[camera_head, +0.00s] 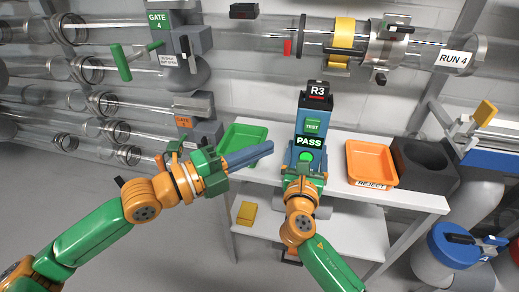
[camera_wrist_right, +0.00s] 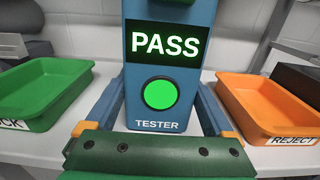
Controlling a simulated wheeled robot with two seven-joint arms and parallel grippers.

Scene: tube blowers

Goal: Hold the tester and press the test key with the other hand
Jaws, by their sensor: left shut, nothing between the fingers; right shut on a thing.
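The blue tester (camera_head: 316,108) stands upright on the white table, with an R3 label on top, a green TEST key (camera_head: 312,127), a lit PASS display (camera_head: 309,142) and a bright green round button or light (camera_head: 306,157). My right gripper (camera_head: 304,170) is shut on the tester's lower body; in the right wrist view its fingers (camera_wrist_right: 158,108) lie along both sides of the tester (camera_wrist_right: 195,90). My left gripper (camera_head: 268,149) is shut and empty. Its tips point right, left of the tester and apart from it, lower than the TEST key.
A green tray (camera_head: 229,140) stands left of the tester, partly behind my left gripper. An orange REJECT tray (camera_head: 371,160) and a dark block with a round hollow (camera_head: 425,165) stand to the right. Clear tubes run behind and at left. A yellow block (camera_head: 247,212) lies on the lower shelf.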

